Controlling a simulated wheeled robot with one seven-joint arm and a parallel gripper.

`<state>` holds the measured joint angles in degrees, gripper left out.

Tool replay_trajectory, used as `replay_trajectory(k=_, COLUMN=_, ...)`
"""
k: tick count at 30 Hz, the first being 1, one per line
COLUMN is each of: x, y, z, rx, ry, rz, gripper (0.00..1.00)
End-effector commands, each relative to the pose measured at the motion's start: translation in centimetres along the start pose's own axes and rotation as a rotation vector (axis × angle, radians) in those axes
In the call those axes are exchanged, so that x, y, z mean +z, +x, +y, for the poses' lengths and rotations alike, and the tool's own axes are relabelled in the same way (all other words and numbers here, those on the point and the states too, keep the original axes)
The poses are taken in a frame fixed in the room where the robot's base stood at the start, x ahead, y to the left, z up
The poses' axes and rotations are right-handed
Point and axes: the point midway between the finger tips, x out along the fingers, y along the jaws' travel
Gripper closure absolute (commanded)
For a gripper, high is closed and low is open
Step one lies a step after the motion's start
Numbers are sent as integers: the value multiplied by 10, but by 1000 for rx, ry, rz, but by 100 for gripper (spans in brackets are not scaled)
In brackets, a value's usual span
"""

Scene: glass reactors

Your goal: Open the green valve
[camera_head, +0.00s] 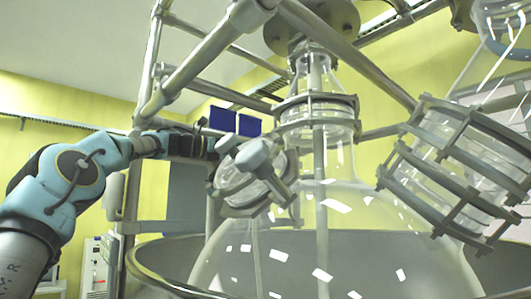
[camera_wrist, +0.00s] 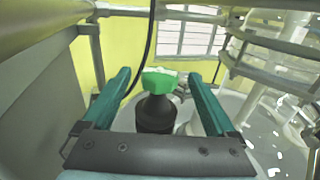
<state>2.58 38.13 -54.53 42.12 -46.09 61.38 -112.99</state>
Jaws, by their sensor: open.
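The green valve (camera_wrist: 160,81) shows in the wrist view as a bright green handle on top of a dark, round body (camera_wrist: 155,115). My gripper (camera_wrist: 160,75) is open. Its two teal fingers lie to the left and right of the handle in the picture, with gaps on both sides. I cannot tell whether the fingers are level with the handle in depth. In the head view, my arm reaches in from the left, and its end is near the metal frame. The green valve cannot be made out in the head view.
A large glass reactor vessel (camera_head: 345,240) stands in a metal basin. Metal frame bars (camera_head: 215,45) and clamped glass flanges (camera_head: 455,165) crowd the space around my arm. In the wrist view, a dark cable (camera_wrist: 148,50) hangs behind the valve, and glassware (camera_wrist: 275,95) stands at the right.

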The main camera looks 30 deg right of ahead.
Motion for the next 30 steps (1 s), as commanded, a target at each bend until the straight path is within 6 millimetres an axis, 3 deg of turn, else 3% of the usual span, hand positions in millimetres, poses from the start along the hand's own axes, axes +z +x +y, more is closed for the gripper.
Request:
replay_trajectory(k=12, x=2, y=59, z=-1, rx=-3, ry=-1, rz=0, gripper=8)
replay_trajectory(k=23, x=0, y=66, z=0, rx=0, ry=0, rz=0, gripper=8)
replay_trajectory(k=30, x=0, y=66, z=0, rx=0, ry=0, rz=0, gripper=32)
